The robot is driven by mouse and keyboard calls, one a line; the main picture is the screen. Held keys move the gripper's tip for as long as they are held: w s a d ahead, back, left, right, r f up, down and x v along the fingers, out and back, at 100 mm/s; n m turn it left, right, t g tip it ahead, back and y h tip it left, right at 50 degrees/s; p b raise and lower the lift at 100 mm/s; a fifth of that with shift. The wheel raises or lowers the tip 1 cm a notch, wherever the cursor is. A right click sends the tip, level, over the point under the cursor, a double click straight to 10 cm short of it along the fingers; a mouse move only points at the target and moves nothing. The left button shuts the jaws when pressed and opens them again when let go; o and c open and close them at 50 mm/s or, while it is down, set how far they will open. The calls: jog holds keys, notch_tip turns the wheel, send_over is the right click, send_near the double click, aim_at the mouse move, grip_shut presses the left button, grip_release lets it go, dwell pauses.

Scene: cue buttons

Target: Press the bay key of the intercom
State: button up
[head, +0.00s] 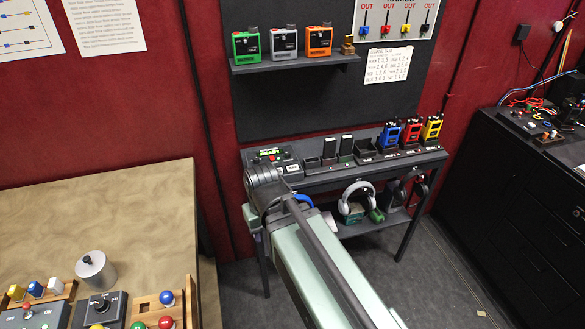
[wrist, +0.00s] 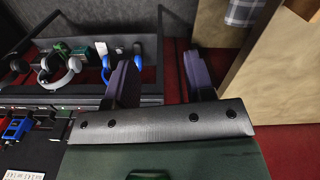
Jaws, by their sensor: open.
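The fingertips are hidden in the head view. In the wrist view my gripper (wrist: 160,68) is open, with nothing between its two dark fingers.
Blue, red and yellow radios (head: 411,131) stand at the bench's right. Headphones (head: 355,197) hang on the shelf below and also show in the wrist view (wrist: 58,65). A wall shelf (head: 295,64) holds several devices. A wooden table (head: 120,215) is at left, a black cabinet (head: 520,200) at right.

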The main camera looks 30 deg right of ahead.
grip_shut()
dwell(1.5)
